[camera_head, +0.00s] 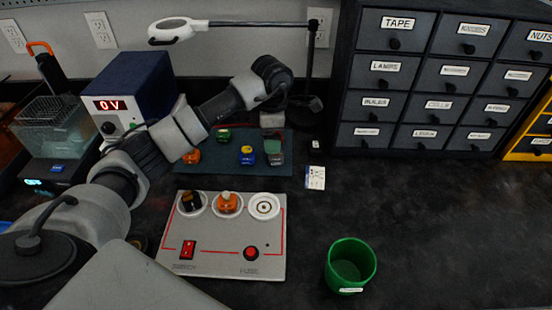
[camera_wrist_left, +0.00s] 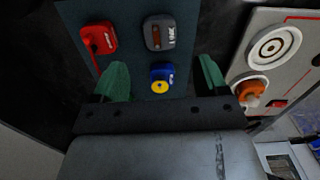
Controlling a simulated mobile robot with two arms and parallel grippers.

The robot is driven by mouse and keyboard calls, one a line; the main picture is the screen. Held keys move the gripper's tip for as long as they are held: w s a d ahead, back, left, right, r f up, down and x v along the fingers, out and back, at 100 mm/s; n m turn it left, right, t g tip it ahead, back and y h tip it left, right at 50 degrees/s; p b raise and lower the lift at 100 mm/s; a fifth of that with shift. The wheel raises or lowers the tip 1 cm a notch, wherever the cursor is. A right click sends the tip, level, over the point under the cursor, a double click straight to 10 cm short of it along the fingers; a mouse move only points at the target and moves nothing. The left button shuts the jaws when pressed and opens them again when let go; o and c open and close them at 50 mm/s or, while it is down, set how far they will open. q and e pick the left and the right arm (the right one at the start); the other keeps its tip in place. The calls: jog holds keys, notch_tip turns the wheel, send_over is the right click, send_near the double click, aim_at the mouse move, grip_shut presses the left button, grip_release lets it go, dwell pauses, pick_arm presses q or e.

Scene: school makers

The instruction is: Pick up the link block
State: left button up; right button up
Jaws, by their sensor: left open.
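The link block (camera_wrist_left: 160,32) is grey with a dark reddish bar and white lettering, and lies on the blue-grey mat (camera_wrist_left: 130,15) in the wrist view. In the head view it seems partly covered by my left gripper near the mat's right end. My left gripper (camera_wrist_left: 162,78) is open, with one green finger on each side and nothing held. A blue block with a yellow front (camera_wrist_left: 161,77) shows between the fingers. The link block lies beyond the fingertips, apart from them. My right gripper is not in view.
A red block (camera_wrist_left: 98,38) lies beside the link block. Orange (camera_head: 191,156) and green (camera_head: 223,135) blocks share the mat. A white circuit board (camera_head: 222,262), a green cup (camera_head: 350,266) and a drawer cabinet (camera_head: 440,85) stand nearby. The right tabletop is clear.

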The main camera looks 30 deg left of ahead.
aim_at(275, 156)
pick_arm(q)
jog(key=shift+w+d+f+p, duration=0.1)
jog(key=shift+d+f+p, duration=0.1)
jog(key=shift+f, duration=1.4)
jog(key=shift+d+f+p, duration=0.1)
jog(key=shift+f+p, duration=0.05)
jog(key=shift+f, duration=1.4)
jog(key=shift+c, duration=0.5)
jog(key=c, duration=0.9)
